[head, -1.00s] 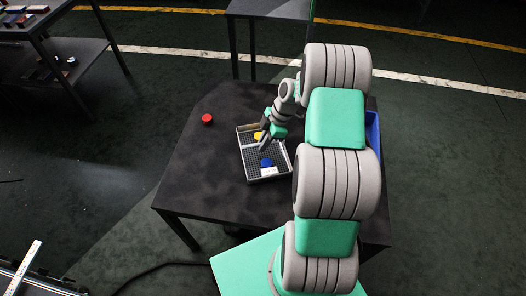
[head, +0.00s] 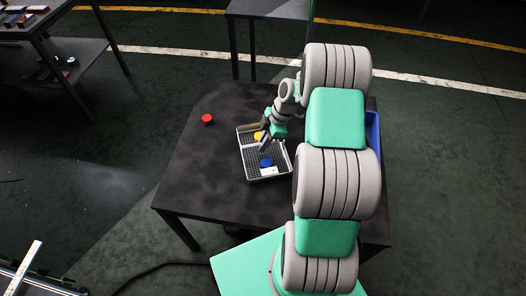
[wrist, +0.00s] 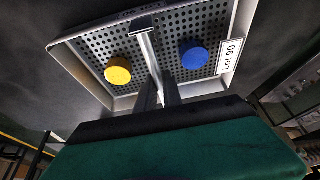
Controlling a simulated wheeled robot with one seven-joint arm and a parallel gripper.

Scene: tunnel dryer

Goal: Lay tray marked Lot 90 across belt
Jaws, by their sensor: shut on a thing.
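The tray marked Lot 90 (head: 247,171) is a grey perforated tray with a raised rim and a central bar, over the dark table in the head view. In the wrist view the tray (wrist: 97,91) shows its white "Lot 90" label on the right edge. A yellow disc (wrist: 118,70) and a blue disc (wrist: 193,54) lie in it, one on each side of the bar. My gripper (wrist: 158,92) is shut on the tray's central bar; it also shows in the head view (head: 264,147). I cannot tell whether the tray touches the table.
A red disc (head: 207,119) lies on the dark table (head: 200,165), left of the tray. A blue bin (head: 373,135) is partly hidden behind my arm. A shelf rack (head: 85,48) stands at the upper left. Part of a rail-like frame (head: 30,270) shows at the lower left.

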